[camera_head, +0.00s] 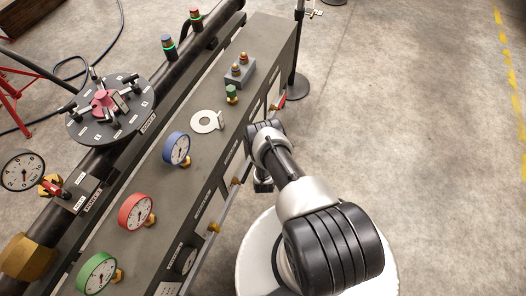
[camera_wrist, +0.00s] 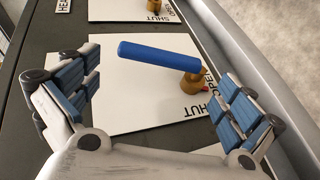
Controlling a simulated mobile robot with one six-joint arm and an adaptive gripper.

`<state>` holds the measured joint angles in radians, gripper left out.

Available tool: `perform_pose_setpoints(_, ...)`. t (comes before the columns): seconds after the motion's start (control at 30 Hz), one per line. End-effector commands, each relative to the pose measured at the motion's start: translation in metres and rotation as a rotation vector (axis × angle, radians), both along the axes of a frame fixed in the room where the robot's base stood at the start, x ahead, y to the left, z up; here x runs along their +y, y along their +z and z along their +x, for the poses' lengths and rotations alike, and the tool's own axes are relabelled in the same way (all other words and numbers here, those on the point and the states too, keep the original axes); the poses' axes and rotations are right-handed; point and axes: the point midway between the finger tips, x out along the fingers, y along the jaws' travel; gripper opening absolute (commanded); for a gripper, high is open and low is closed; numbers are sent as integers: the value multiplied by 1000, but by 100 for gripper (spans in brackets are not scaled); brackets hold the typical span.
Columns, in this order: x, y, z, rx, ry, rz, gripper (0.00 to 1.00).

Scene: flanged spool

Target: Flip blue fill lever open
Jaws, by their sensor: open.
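The blue fill lever (camera_wrist: 158,55) shows in the wrist view as a long blue handle reaching left from a brass valve (camera_wrist: 192,84) over a white plate (camera_wrist: 120,104). The plate carries the words OPEN and SHUT near the valve, partly covered. My gripper (camera_wrist: 160,68) is open, with one finger on each side of the lever; I see no contact. The right finger is close to the brass valve. In the head view, my arm reaches to the bench's right side, and the lever is hidden there.
Another white plate marked SHUT (camera_wrist: 135,10) lies beyond the lever. A grey rail (camera_wrist: 262,75) runs along the right. In the head view, the bench top holds a blue gauge (camera_head: 177,148), a red gauge (camera_head: 136,211) and a green gauge (camera_head: 97,273). The floor on the right is clear.

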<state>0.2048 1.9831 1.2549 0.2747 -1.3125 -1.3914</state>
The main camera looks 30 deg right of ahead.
Motion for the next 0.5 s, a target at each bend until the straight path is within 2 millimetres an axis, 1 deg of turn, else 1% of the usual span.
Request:
perform_pose_setpoints(0.03, 6, 3, -10, 5, 2, 1, 100)
perform_pose_setpoints(0.2, 22, 15, -39, 4, 2, 2, 100)
perform_pose_setpoints(0.3, 29, 22, -53, 3, 2, 0, 100)
perform_pose_setpoints(0.4, 35, 26, -63, 2, 2, 0, 100)
perform_pose_setpoints(0.5, 38, 29, -69, 0, 1, -1, 100)
